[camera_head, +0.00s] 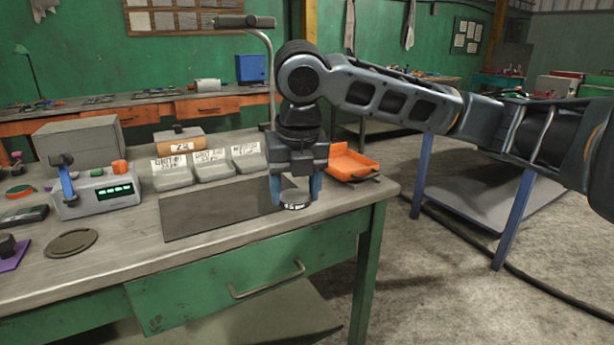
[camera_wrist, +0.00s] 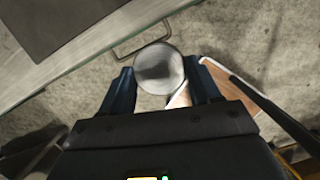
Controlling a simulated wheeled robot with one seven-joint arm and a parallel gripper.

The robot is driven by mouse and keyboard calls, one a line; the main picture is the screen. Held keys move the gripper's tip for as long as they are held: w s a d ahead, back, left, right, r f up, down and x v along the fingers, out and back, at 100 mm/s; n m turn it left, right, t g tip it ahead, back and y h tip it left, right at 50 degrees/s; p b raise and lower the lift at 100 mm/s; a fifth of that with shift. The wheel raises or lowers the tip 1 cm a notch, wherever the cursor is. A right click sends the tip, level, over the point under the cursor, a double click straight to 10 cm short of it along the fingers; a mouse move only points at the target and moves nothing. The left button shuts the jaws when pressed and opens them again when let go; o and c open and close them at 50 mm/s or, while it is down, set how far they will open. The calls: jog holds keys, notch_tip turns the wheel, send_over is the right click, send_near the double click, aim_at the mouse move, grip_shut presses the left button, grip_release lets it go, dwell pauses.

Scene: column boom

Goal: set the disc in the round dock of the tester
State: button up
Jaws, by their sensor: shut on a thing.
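My gripper (camera_head: 296,198) is shut on a small round grey disc (camera_head: 295,200), which has dark marks on its rim. It holds the disc above the right part of the workbench, near the dark grey mat. In the wrist view the disc (camera_wrist: 160,68) sits between the two blue fingers, its flat face showing. The tester (camera_head: 97,192) is a grey box at the left of the bench, with a green lit display, a blue lever and an orange knob. A flat dark round piece (camera_head: 70,243) lies in front of it; I cannot tell whether it is the round dock.
The dark mat (camera_head: 222,208) covers the middle of the bench. Three labelled grey bins (camera_head: 212,166) stand behind it. An orange tray (camera_head: 352,163) is right of my gripper. A lamp post (camera_head: 271,75) rises behind. A purple piece (camera_head: 14,254) lies far left.

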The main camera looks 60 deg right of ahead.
jog(key=w+a+f+m+g+y, duration=0.1)
jog(key=w+a+f+m+g, duration=0.1)
jog(key=w+a+f+m, duration=0.5)
jog(key=w+a+f+m+g+y, duration=0.2)
jog(key=w+a+f+m, duration=0.6)
jog(key=a+f+m, duration=0.5)
jog(key=a+m, duration=0.6)
jog(key=m, duration=0.3)
jog(key=shift+w+f, duration=0.25)
jog(key=shift+f, duration=0.05)
jog(key=shift+s+d+f+g, duration=0.1)
jog(key=shift+s+f+g, duration=0.15)
jog(key=shift+s+g, duration=0.05)
